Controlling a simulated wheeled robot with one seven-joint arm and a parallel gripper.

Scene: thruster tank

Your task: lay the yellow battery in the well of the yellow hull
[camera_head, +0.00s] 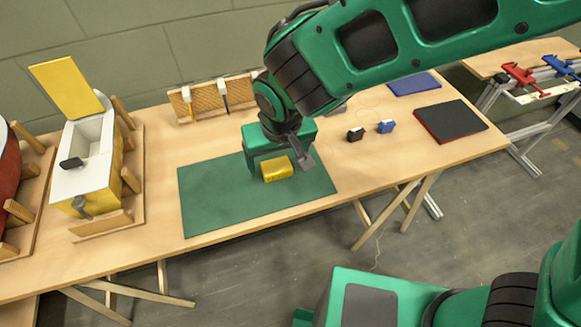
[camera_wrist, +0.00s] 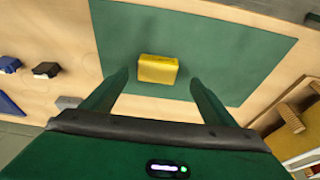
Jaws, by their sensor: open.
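The yellow battery (camera_head: 277,169) lies on the green mat (camera_head: 215,205) on the table. In the wrist view the battery (camera_wrist: 158,69) lies just beyond and between the two fingertips. My gripper (camera_wrist: 158,80) is open and empty, with a finger on each side and clear of the battery. In the head view my gripper (camera_head: 280,158) hangs over the mat right at the battery and hides part of its back side. The yellow hull (camera_head: 84,182) stands at the left in a wooden cradle. Its yellow lid (camera_head: 68,87) stands raised, and its pale well (camera_head: 93,137) is open at the top.
Small black (camera_head: 355,134) and blue (camera_head: 386,126) blocks sit right of the mat. A black-and-red pad (camera_head: 450,121) and a blue pad (camera_head: 413,83) lie farther right. A perforated wooden rack (camera_head: 212,97) stands at the back. A red hull (camera_head: 8,165) stands at the far left.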

